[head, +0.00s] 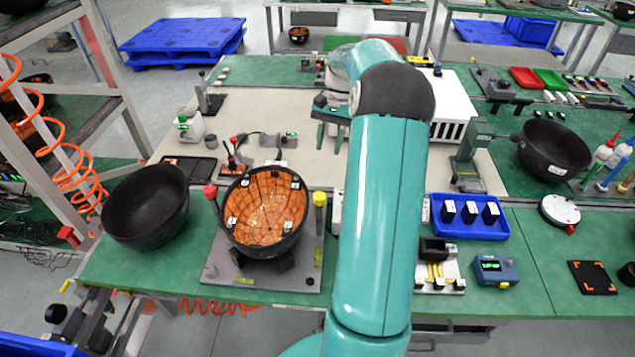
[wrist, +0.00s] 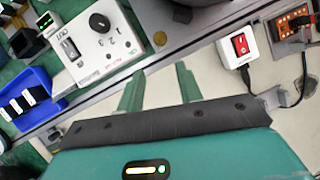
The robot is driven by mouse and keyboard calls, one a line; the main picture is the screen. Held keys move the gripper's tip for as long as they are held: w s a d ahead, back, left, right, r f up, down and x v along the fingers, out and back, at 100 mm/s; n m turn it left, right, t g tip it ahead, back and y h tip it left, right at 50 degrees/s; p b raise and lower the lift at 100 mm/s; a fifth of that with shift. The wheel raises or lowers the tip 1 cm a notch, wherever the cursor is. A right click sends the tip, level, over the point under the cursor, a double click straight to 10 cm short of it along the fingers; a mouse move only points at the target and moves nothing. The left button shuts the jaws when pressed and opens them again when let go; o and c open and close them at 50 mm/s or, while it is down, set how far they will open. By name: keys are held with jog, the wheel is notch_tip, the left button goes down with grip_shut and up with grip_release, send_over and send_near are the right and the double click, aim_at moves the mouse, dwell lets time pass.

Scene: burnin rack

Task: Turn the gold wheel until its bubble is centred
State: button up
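The gold wheel (head: 320,198) tops a post at the back right corner of a grey metal plate (head: 222,252). A gold disc (wrist: 159,38), apparently the same wheel, shows beyond my fingertips in the wrist view. A yellow-green bubble vial (head: 318,256) lies along the plate's right edge and another vial (head: 236,281) along its front; the bubbles are too small to read. A black bowl (head: 264,210) with an orange tiled inside stands on the plate. My gripper (head: 331,132) is open and empty behind the wheel, apart from it; its fingers show in the wrist view (wrist: 158,88).
A red knob (head: 210,191) stands at the plate's back left corner. A white dial box (wrist: 98,42) is left of the gold disc in the wrist view. A blue tray (head: 470,230) is to the right, an empty black bowl (head: 145,207) to the left. My arm hides part of the bench.

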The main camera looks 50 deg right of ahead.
jog(key=x, duration=1.3)
jog(key=shift+s+a+f, duration=0.1)
jog(key=shift+a+f, duration=0.1)
jog(key=shift+a, duration=0.2)
jog(key=shift+m, duration=0.3)
jog(key=c, duration=0.7)
